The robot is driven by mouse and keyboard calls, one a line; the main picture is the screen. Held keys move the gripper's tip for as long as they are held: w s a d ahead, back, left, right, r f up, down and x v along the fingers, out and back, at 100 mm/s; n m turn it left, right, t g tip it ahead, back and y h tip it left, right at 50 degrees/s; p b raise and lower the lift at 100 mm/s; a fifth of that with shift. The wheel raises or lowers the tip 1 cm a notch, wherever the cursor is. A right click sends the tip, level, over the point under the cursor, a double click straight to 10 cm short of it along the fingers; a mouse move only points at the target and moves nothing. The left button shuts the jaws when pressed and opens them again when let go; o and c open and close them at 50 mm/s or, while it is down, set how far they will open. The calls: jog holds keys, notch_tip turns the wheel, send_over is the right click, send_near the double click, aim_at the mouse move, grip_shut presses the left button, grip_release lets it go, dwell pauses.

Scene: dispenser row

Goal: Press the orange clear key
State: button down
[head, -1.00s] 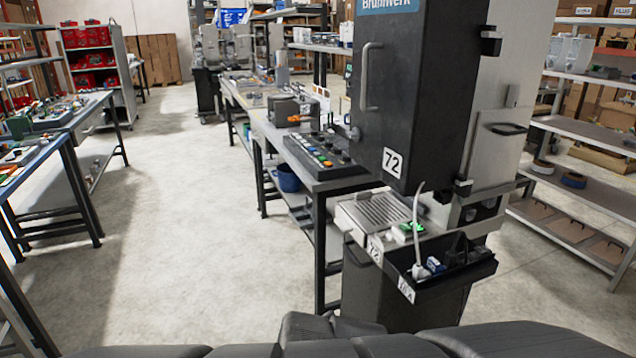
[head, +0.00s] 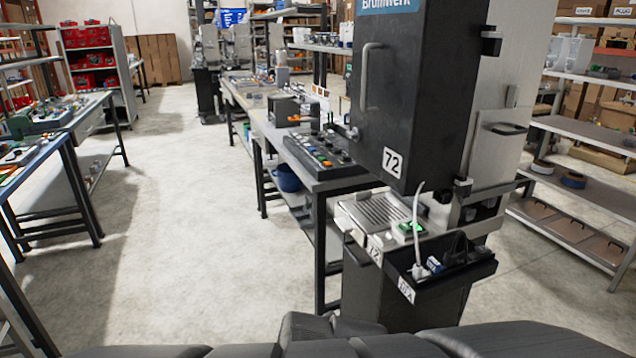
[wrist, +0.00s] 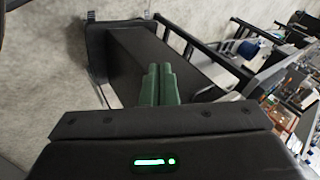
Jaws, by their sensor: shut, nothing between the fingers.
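The gripper is not visible in the head view.
The tall black machine (head: 415,95) marked 72 stands right of the panel, with a ribbed tray (head: 375,212) and a black bin (head: 440,272) below it. The long workbench (head: 262,125) runs away behind the panel. Open floor (head: 190,200) lies to the left.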

dwell(0.8)
jog(key=w+a+r+n+g+y+p, duration=0.1)
jog(key=w+a+r+n+y+p, duration=0.3)
jog(key=w+a+r, duration=0.45)
jog(key=w+a+r+n+g+y+p, duration=0.1)
jog(key=w+a+r+n+p, duration=0.45)
jog(key=w+a, duration=0.65)
jog(key=a+r+n+y, duration=0.1)
jog(key=a+r+n, duration=0.1)
jog(key=a, duration=0.4)
jog(key=a+r+n+g+p, duration=0.1)
jog(key=a+n, duration=0.1)
jog(key=a, duration=0.5)
jog(key=shift+w+a+r+n+y, duration=0.3)
jog(key=shift+w+r+n+y, duration=0.05)
jog(key=shift+r+y, duration=0.05)
